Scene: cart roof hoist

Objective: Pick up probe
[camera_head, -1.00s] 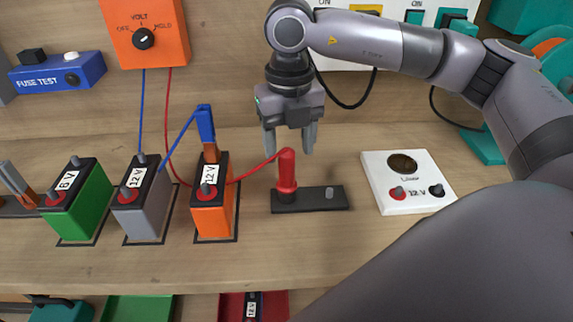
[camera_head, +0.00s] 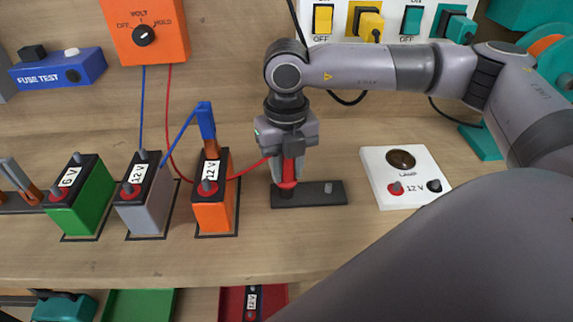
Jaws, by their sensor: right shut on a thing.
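The red probe (camera_head: 289,173) stands upright at the left end of a dark holder block (camera_head: 318,194) on the bench. A red wire runs from it to the left and up to the orange volt meter (camera_head: 145,32). My right gripper (camera_head: 287,180) points down and is shut on the red probe, hiding part of it. My left gripper is not in view.
A grey 12 V battery (camera_head: 145,208) and a green 6 V battery (camera_head: 82,205) stand to the left. A white lamp box (camera_head: 404,194) lies right of the holder. Switches and plugs line the back wall. The bench front is clear.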

